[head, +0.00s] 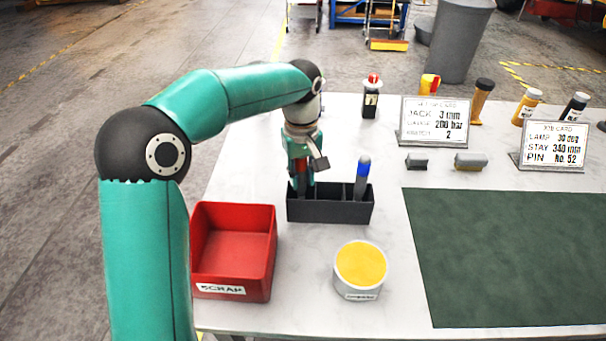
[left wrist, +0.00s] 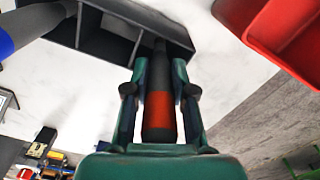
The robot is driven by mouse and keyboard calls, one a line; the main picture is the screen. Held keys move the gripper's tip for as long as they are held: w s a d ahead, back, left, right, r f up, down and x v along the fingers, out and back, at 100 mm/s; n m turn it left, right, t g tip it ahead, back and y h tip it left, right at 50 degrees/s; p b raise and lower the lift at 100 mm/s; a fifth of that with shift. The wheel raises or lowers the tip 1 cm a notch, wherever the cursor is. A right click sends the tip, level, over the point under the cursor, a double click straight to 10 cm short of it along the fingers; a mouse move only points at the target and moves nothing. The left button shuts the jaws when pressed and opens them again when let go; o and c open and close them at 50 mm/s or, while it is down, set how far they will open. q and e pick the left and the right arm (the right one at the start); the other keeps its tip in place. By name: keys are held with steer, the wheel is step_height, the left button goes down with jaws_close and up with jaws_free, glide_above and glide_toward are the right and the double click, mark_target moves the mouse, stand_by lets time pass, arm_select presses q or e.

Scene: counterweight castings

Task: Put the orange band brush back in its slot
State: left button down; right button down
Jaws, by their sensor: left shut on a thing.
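The orange band brush (left wrist: 160,78) is dark grey with an orange-red band and stands between the fingers of my left gripper (left wrist: 158,92). In the head view, that gripper (head: 301,178) is shut on it above the left end of the dark slotted rack (head: 330,209). The brush's lower end meets the rack's left end compartment; the rack's front wall hides how deep it sits. The rack also shows in the left wrist view (left wrist: 105,46). A blue-banded brush (head: 363,177) stands in the rack's right compartment. My right gripper is out of view.
A red scrap bin (head: 235,285) stands just left and in front of the rack. A round tub with a yellow top (head: 360,268) is in front. A green mat (head: 510,255) lies at right. Cards (head: 434,122), bottles and small grey blocks stand behind.

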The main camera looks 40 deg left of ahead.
arm_select(q)
steer(key=shift+f, duration=0.2)
steer(key=c, duration=0.9)
jaws_free()
steer(key=shift+r, duration=0.1)
step_height(320, 180, up, 12)
steer(key=shift+w+f, duration=0.1)
